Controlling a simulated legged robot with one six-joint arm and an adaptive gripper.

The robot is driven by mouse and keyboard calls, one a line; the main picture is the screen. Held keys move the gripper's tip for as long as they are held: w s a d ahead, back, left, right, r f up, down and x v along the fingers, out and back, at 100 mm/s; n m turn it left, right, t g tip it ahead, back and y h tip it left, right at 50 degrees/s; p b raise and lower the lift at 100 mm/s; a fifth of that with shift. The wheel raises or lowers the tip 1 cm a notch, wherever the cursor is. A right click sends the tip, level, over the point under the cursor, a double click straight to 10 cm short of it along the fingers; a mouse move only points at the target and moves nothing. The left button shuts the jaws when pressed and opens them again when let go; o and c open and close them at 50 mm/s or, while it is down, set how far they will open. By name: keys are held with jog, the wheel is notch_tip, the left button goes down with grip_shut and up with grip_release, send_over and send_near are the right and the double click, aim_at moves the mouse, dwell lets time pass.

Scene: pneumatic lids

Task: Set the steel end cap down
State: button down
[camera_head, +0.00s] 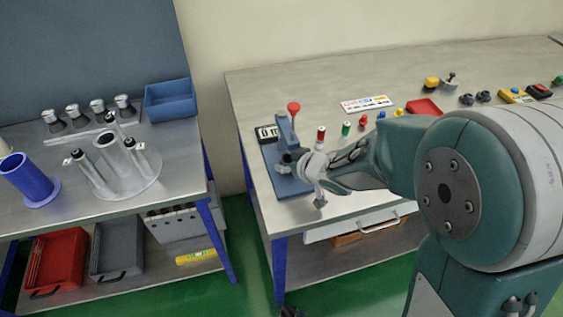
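My gripper (318,178) is at the end of my teal arm, over the front left corner of the right bench, next to a blue press-like fixture (286,130). Light grey metal shows at its fingertips, but I cannot tell fingers from a held part. The steel end cap cannot be made out for certain. Several steel capped pieces (98,106) stand in a row on the left bench. A steel fixture with a wide tube and thin posts (108,146) stands in front of them.
The left bench also has a blue tray (170,100) and a blue cylinder (32,180). Red, green and yellow parts, a white label (366,103) and a red tray (423,107) lie on the right bench. A gap separates the benches. The right bench's back left is clear.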

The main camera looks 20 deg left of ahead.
jog(key=shift+d+f, duration=0.4)
jog(key=shift+d, duration=0.3)
jog(key=shift+s+a+f, duration=0.1)
jog(key=shift+s+f, duration=0.05)
jog(key=shift+f, duration=0.3)
jog(key=shift+c, duration=0.8)
grip_release()
jog(key=shift+f, duration=0.15)
jog(key=shift+a+f, duration=0.1)
jog(key=shift+a, duration=0.3)
jog(key=shift+d, duration=0.5)
jog(key=shift+w+a+r, duration=0.1)
jog(key=shift+w+r, duration=0.1)
jog(key=shift+r, duration=0.15)
jog(key=r+v, duration=0.1)
jog(key=v, duration=1.1)
jog(key=shift+a, duration=0.2)
